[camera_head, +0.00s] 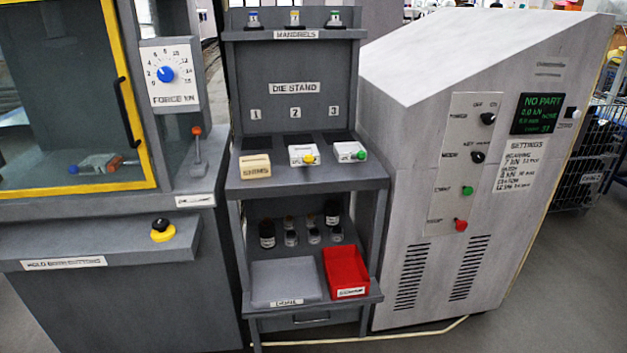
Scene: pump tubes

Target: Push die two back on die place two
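The die stand (295,88) is in the middle of the head view, with places numbered 1, 2 and 3. A white die with a yellow knob (300,154) sits on the shelf below the number 2, in front of the dark pad (296,138) of place two. A similar white die with a green knob (344,152) sits to its right, below the number 3. A die-like block with a blue end and a reddish end (98,164) lies inside the press window at left. Neither of my grippers is in view.
A cream shims box (255,167) sits on the shelf left of the yellow-knobbed die. Small mandrels (295,19) stand on top. Bottles (267,234), a grey tray (286,281) and a red bin (346,272) are below. The press (100,250) and grey control cabinet (410,190) flank the stand.

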